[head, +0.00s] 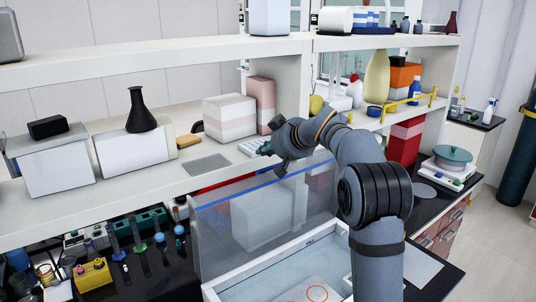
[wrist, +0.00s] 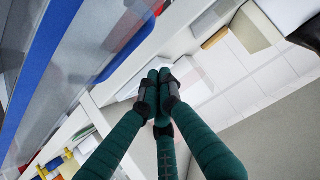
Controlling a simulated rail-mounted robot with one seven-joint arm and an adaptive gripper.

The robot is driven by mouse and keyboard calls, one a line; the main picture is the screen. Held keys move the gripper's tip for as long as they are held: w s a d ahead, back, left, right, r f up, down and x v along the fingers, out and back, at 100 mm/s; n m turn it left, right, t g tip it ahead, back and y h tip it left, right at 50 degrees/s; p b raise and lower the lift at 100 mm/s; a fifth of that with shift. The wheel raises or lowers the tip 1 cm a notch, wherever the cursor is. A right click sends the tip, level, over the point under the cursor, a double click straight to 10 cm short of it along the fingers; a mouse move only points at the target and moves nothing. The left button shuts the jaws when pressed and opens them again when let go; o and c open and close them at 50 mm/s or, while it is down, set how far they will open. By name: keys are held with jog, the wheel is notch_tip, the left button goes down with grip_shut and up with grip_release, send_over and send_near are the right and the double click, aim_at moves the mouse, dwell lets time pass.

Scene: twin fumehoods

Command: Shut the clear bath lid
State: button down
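The clear bath lid (head: 215,235) stands raised, close to upright, at the back of the white bath (head: 210,293). A blue strip runs along its top edge. Through it I see a pale box shape. My gripper (head: 264,149) is at the far side of the lid's top edge, near the shelf. In the wrist view, the green fingers of my gripper (wrist: 159,76) meet at their tips with nothing visible between them. The lid's blue edge (wrist: 45,45) shows to their left, apart from the fingers. My arm hides part of the bath's right side.
A long white shelf (head: 75,217) behind the lid carries boxes, a dark flask (head: 141,112) and a grey pad (head: 206,163). Tools and a yellow block (head: 92,275) crowd the dark bench at left. A blue-green pot (head: 453,156) stands at right.

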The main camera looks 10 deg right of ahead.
jog(key=shift+p+x, duration=0.35)
jog(key=shift+x, duration=0.6)
jog(key=s, duration=0.1)
jog(key=s+d, duration=0.1)
jog(key=s+f, duration=0.1)
jog(key=shift+s+d+f, duration=0.1)
jog(key=shift+d, duration=0.15)
jog(key=shift+f, duration=0.15)
jog(key=shift+b, duration=0.3)
